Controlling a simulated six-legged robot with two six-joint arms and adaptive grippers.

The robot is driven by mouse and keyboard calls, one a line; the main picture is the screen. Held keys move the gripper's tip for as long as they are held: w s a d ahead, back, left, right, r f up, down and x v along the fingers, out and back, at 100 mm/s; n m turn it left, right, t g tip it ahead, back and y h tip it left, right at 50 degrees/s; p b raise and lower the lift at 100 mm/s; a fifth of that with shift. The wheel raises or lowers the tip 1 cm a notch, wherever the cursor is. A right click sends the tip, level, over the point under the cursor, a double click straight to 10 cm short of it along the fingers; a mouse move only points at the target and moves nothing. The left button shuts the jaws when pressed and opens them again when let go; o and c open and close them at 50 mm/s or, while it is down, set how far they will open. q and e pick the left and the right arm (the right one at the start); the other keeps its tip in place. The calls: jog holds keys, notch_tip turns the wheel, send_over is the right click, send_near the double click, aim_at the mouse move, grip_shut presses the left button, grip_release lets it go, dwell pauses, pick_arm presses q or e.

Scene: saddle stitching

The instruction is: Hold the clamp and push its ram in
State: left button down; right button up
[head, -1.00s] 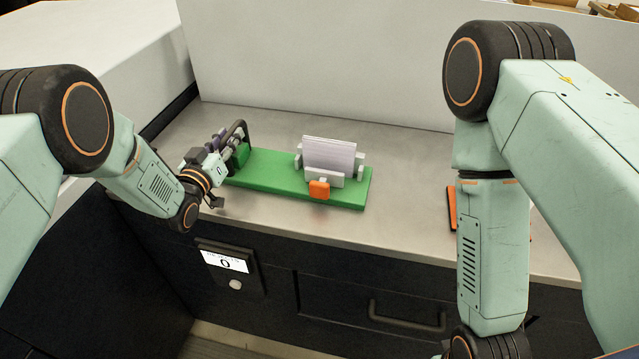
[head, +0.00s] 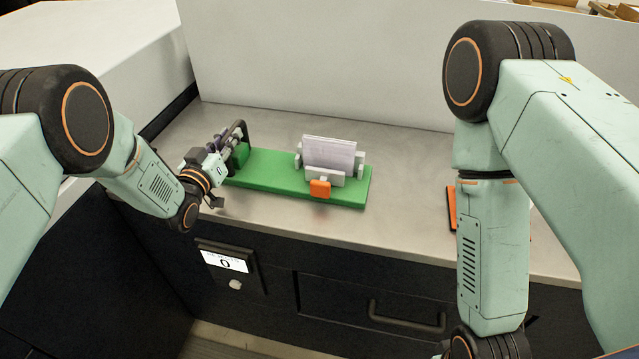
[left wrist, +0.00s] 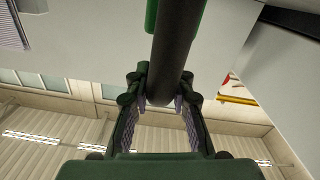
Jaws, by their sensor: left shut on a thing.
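The green base (head: 275,175) lies on the grey counter. A pale clamp (head: 327,178) on it stands around upright pale sheets (head: 329,153). An orange block (head: 320,188), which looks like the ram's end, sticks out at the clamp's front. A dark bar handle (head: 241,126) rises at the base's left end. My left gripper (head: 228,137) is shut on this handle, apart from the clamp. In the left wrist view the dark bar (left wrist: 173,55) runs between the fingers (left wrist: 161,85). My right gripper is out of view.
My right arm hides part of an orange item (head: 452,208) on the counter at right. A panel reading 0 (head: 226,262) sits on the dark cabinet front, near a drawer handle (head: 405,318). A white wall (head: 330,65) stands behind.

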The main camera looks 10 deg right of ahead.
grip_shut()
dwell(0.4)
jog(key=shift+w, duration=0.1)
dwell(1.0)
jog(key=w+a+n+t+y, duration=0.2)
jog(key=w+a+n, duration=0.15)
jog(key=w, duration=0.25)
jog(key=w+a+n+t+y, duration=0.2)
jog(key=w+n, duration=0.3)
jog(key=w, duration=0.1)
jog(key=w+a+r+n+t+y, duration=0.2)
jog(key=w+a+r+n+y, duration=0.3)
jog(key=n, duration=0.3)
jog(key=w+a+r+n+t+y, duration=0.25)
jog(key=w+r+n+y, duration=0.25)
jog(key=r+n, duration=0.3)
jog(key=w+d+n, duration=0.1)
jog(key=d, duration=0.1)
jog(key=w+d+n+t, duration=0.1)
jog(key=d+n, duration=0.1)
jog(key=w+d+n+t, duration=0.1)
jog(key=d, duration=0.1)
jog(key=shift+w+d+f+n, duration=0.25)
jog(key=shift+w+f, duration=0.05)
jog(key=shift+f, duration=0.05)
